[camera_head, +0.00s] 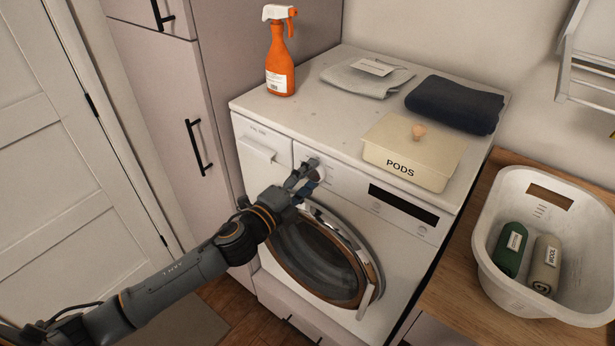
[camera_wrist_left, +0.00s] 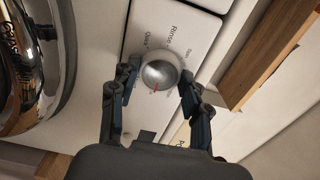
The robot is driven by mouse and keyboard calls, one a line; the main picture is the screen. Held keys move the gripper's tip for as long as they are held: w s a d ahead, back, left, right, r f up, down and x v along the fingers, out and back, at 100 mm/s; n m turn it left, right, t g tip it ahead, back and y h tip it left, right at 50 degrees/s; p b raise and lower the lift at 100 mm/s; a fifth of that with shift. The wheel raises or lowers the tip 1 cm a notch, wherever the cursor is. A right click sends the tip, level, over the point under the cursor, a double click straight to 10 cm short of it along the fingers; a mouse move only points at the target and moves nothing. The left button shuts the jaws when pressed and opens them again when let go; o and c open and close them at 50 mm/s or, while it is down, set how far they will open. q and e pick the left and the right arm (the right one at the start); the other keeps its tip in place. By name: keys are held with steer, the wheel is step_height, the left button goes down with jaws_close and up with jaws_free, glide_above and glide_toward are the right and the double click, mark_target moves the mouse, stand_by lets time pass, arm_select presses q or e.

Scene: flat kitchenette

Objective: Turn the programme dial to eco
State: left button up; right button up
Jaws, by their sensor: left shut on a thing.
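The programme dial (camera_wrist_left: 159,75) is a silver knob with a red pointer mark, on the white control panel. In the left wrist view the red mark points toward the bottom of the picture, and words including "Rinse" are printed beside the dial. My left gripper (camera_wrist_left: 156,90) is shut on the dial, with a finger on each side of it. In the head view the left gripper (camera_head: 305,178) hides most of the dial. The eco label cannot be made out. My right gripper is not in view.
A white basket (camera_head: 492,262) with rolled cloths is at the right. The dark display (camera_head: 403,205) is right of the dial.

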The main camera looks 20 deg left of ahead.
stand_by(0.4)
arm_select(q)
steer(key=o, duration=1.2)
steer(key=shift+d, duration=0.1)
steer(key=shift+s, duration=0.3)
steer(key=v, duration=1.1)
steer(key=shift+s+a, duration=0.2)
